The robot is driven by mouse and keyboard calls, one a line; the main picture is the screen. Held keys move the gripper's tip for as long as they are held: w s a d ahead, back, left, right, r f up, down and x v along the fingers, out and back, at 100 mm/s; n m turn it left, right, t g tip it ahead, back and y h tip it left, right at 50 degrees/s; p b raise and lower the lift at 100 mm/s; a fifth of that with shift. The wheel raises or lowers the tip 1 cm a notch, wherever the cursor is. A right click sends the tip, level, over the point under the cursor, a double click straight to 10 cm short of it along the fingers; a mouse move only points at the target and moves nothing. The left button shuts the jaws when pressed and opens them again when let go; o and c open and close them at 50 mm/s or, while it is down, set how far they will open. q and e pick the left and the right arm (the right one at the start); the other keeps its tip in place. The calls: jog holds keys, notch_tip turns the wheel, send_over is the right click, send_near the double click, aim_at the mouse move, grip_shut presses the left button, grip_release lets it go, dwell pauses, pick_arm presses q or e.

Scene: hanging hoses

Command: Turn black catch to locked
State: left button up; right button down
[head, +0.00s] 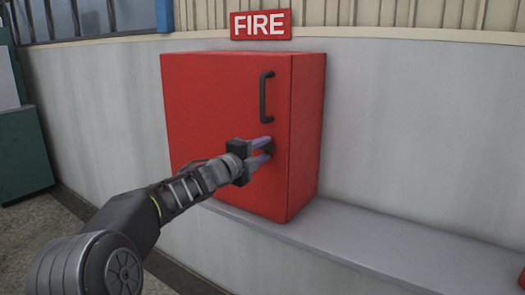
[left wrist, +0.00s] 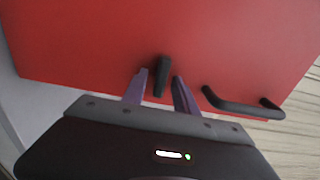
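The red fire cabinet (head: 225,100) stands on a ledge with its door shut. It fills much of the left wrist view (left wrist: 80,40). The black catch (left wrist: 161,76) is on the door front, below the black handle (head: 264,97). My left gripper (head: 266,148) is at the door, just under the handle. In the left wrist view its two purple fingers (left wrist: 158,90) are open, with the catch between them. A gap shows beside the left finger; the right finger is close to the catch, and I cannot tell whether it touches. In the head view the fingers partly hide the catch. My right gripper is out of view.
The black handle (left wrist: 240,106) is close to the right finger in the left wrist view. A red FIRE sign (head: 261,24) is on the wall above the cabinet. A green object (head: 22,155) stands at the far left.

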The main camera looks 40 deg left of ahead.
pick_arm(q)
jog(key=s, duration=0.7)
jog(key=shift+s, duration=0.4)
jog(key=shift+d, duration=0.1)
dwell(0.4)
